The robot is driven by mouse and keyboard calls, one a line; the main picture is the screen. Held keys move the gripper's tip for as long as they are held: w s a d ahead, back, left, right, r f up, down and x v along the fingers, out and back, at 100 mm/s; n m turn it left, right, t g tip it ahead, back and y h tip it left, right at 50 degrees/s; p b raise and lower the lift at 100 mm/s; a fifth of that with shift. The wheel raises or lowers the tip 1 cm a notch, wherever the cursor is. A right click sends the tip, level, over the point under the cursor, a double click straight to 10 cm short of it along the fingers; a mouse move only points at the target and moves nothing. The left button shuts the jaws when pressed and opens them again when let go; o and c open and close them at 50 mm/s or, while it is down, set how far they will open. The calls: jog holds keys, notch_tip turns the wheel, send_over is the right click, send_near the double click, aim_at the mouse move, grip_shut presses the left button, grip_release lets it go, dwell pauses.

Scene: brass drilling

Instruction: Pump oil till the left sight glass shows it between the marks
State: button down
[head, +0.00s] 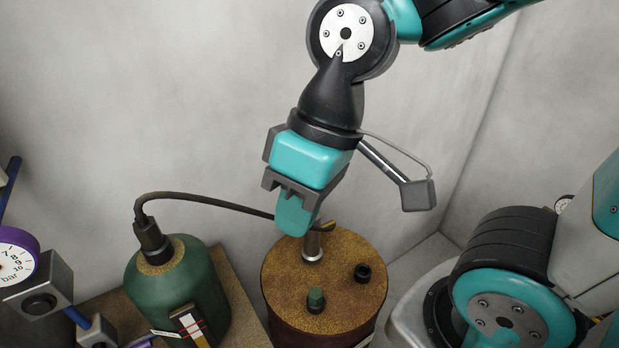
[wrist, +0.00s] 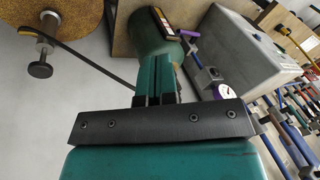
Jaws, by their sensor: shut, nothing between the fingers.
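The green tank (head: 165,285) stands at the lower left, with a sight glass (head: 190,325) on its front bearing red marks on a pale plate. The oil level in it is too small to tell. A rusty brown drum (head: 278,275) stands to its right. A metal pump stem (head: 312,246) rises from the drum top; in the wrist view its knob (wrist: 40,69) shows at the left. My gripper (head: 292,222) is shut and empty, pointing down over the drum's back edge, in front of part of the hose. Its closed fingers (wrist: 156,72) show in the wrist view.
A dark hose (head: 210,199) arches from the tank cap towards the drum. A green cap (head: 315,298) and a black fitting (head: 362,272) stand on the drum top. A pressure gauge (head: 14,258) with a purple rim is at the far left. Walls close the back and right.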

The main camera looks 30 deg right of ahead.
jog(key=w+d+f+m+h, duration=0.1)
jog(key=w+d+m+h, duration=0.1)
jog(key=w+d+m, duration=0.6)
jog(key=w+d+f+m+h, duration=0.2)
jog(key=w+d+m, duration=0.6)
jog(key=w+m, duration=0.6)
jog(key=shift+f+m, duration=0.3)
jog(key=shift+m, duration=0.9)
jog(key=shift+d+f, duration=0.1)
jog(key=shift+f, duration=0.05)
jog(key=f+p, duration=0.1)
jog(key=f, duration=0.3)
jog(key=f+p, duration=0.1)
jog(key=f, duration=0.4)
jog(key=f+p, duration=0.2)
jog(key=f, duration=0.2)
jog(key=shift+d+f, duration=0.25)
jog(key=shift+f, duration=0.1)
